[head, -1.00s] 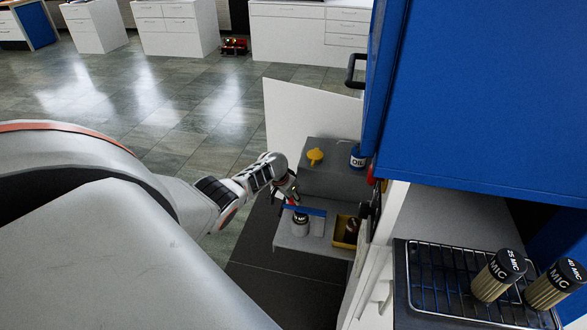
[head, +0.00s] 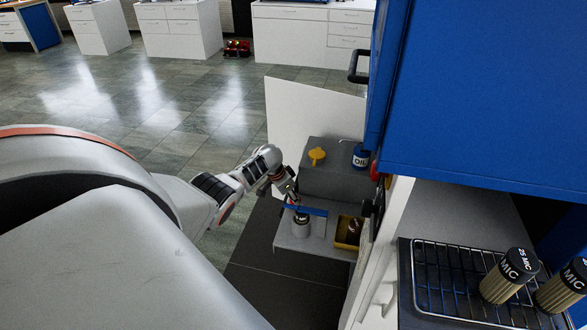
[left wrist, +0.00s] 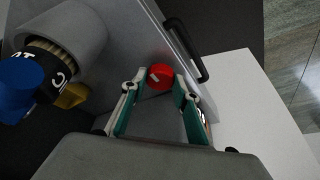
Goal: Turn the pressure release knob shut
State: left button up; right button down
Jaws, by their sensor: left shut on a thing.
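The red round knob (left wrist: 159,77) shows in the left wrist view, on the grey surface between my two fingertips. My left gripper (left wrist: 161,80) is shut on it, one finger on each side. My right gripper is not in view.
A yellow tray (head: 340,243) stands right of the can. A yellow funnel-like piece (head: 317,154) and an oil can (head: 361,157) sit on the upper step. The blue cabinet (head: 480,95) and a wire rack (head: 440,285) bound the right. A black handle (left wrist: 195,50) is close behind the knob.

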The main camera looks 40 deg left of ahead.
pick_arm(q)
jog(key=shift+s+f, duration=0.1)
jog(key=shift+f, duration=0.05)
jog(key=o, duration=1.1)
jog(key=shift+v, duration=0.9)
jog(key=v, duration=1)
